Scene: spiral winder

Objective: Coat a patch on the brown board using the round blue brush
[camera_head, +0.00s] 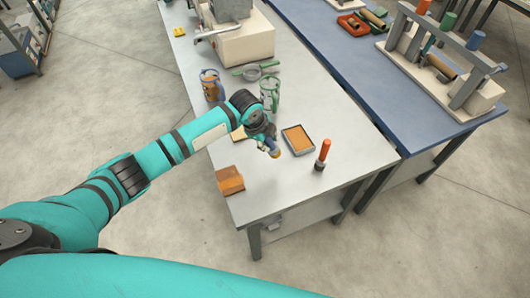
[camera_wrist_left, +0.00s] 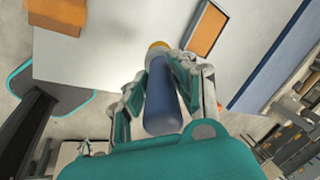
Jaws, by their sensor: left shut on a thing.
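My left gripper (camera_head: 268,143) is shut on the round blue brush, above the near part of the grey table. In the left wrist view the brush's blue handle (camera_wrist_left: 161,100) lies between the fingers (camera_wrist_left: 158,78), with a yellowish end (camera_wrist_left: 158,46) beyond them. The bristle tip is hard to make out. A brown block-like board (camera_head: 230,181) is at the table's near left edge, apart from the gripper; it also shows in the left wrist view (camera_wrist_left: 60,14). A shallow dark-rimmed tray (camera_head: 311,146) with an orange-brown inside lies right of the gripper. My right gripper is not in view.
A red-handled tool (camera_head: 324,150) stands near the table's right edge. Mugs (camera_head: 211,86), a green-handled pan (camera_head: 253,73) and a cream machine (camera_head: 245,42) stand farther back. A blue-topped table (camera_head: 345,65) adjoins on the right. The near table corner is clear.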

